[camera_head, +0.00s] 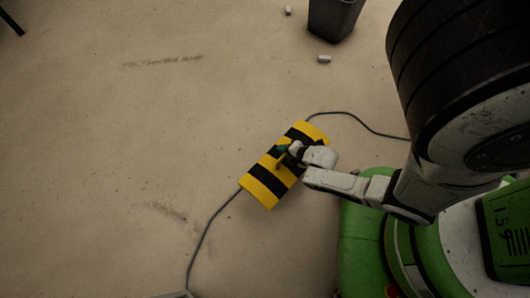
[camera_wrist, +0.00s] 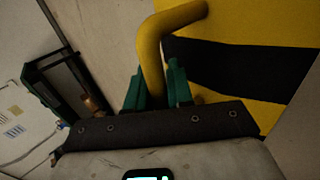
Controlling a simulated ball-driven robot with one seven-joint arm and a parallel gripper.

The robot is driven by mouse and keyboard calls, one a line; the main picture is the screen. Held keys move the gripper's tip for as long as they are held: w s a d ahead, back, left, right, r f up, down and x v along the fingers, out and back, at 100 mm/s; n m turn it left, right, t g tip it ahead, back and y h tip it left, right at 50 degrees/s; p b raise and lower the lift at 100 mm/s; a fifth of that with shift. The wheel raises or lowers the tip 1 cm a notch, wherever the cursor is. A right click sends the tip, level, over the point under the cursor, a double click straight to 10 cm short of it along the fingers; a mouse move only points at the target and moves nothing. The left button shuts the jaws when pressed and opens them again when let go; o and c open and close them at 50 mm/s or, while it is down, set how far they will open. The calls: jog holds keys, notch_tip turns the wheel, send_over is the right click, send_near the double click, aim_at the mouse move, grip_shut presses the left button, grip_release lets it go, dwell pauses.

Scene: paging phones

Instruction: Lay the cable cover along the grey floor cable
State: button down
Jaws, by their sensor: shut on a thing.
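The cable cover (camera_head: 265,187) is a yellow and black striped strip, tilted from lower left to upper right on the floor in the head view. The grey floor cable (camera_head: 211,220) comes out at its lower-left end and again at its upper-right end; the stretch between is hidden by the cover. My gripper (camera_head: 283,155) is over the middle of the cover. In the wrist view the green fingers of my gripper (camera_wrist: 158,88) are shut on the cover's yellow handle (camera_wrist: 152,50). Whether the cover fully touches the floor cannot be told.
A dark bin (camera_head: 333,18) stands at the top of the head view. A small pale block (camera_head: 324,59) lies below it and another (camera_head: 288,11) to its left. The floor left of the cover is mostly clear. My green base is close to the cover's right.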

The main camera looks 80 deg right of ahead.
jog(key=b+x, duration=0.4)
jog(key=a+b+x, duration=0.1)
jog(key=b+x, duration=0.2)
jog(key=x, duration=0.2)
jog(key=f+b+x, duration=0.1)
jog(key=b+x, duration=0.3)
jog(key=x, duration=0.1)
jog(key=shift+a+f+b, duration=0.15)
jog(key=shift+a+b, duration=0.1)
jog(key=shift+b, duration=0.1)
jog(key=c, duration=1)
grip_release()
jog(key=shift+f, duration=0.1)
